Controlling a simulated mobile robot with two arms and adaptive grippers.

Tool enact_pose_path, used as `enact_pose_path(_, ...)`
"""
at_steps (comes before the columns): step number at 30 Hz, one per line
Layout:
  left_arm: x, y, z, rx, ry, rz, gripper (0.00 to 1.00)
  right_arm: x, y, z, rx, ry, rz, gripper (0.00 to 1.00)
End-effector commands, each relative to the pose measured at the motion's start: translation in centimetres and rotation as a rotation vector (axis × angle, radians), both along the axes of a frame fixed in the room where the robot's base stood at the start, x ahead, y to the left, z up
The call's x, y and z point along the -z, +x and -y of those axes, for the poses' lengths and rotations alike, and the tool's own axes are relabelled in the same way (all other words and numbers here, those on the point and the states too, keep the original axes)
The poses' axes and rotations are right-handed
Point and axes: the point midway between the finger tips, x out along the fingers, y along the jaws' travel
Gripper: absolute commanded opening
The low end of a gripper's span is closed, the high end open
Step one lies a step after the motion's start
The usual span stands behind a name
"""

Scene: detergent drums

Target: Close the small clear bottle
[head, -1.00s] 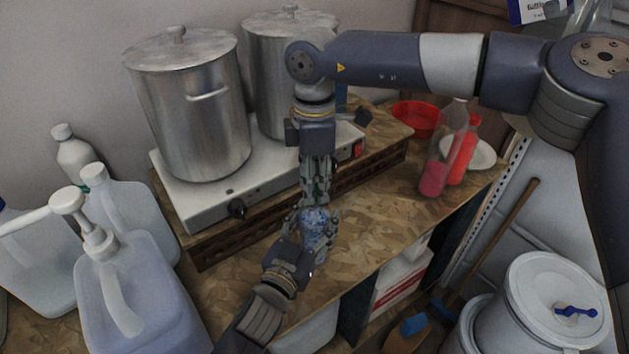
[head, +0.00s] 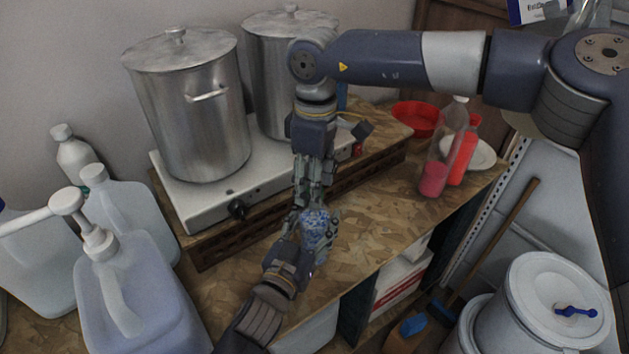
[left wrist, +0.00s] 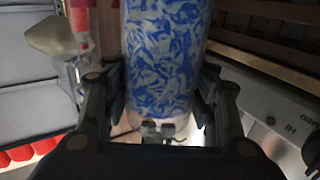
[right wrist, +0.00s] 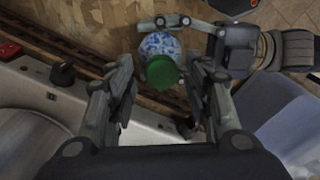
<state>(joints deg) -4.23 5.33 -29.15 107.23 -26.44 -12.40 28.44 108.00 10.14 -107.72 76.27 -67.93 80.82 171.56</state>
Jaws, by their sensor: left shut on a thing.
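The small bottle (head: 316,224) has a blue and white patterned body. It stands roughly upright over the front table. My left gripper (head: 318,236) is shut around its body from the front; the patterned body fills the middle of the left wrist view (left wrist: 165,50). A green cap (right wrist: 161,73) shows over the bottle's top in the right wrist view. I cannot tell how tightly it sits. My right gripper (head: 314,203) points down from above. Its fingers are open on both sides of the cap, with gaps visible. The fingers hide the cap in the head view.
A hot plate (head: 200,205) with two large metal pots (head: 190,120) stands behind the bottle. White jugs and a pump bottle (head: 140,290) stand at left. A clear bottle with red liquid (head: 434,178) stands at right. The wooden table (head: 385,225) is clear between.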

Motion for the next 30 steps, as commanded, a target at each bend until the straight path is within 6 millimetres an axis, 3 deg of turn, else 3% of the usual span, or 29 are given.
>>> enact_pose_path(7,0.1,0.0,0.0,-0.001,0.000,-0.002,0.00,-0.4,-0.1,0.0,-0.002,-0.001,-0.001,0.47)
enact_pose_path(18,0.1,0.0,0.0,-0.001,0.000,-0.002,0.00,-4.4,-0.1,0.0,-0.003,-0.001,-0.003,0.47)
enact_pose_path(30,0.1,0.0,0.0,-0.001,0.000,-0.002,0.00,-4.4,-0.1,-0.1,-0.047,0.000,-0.003,0.45)
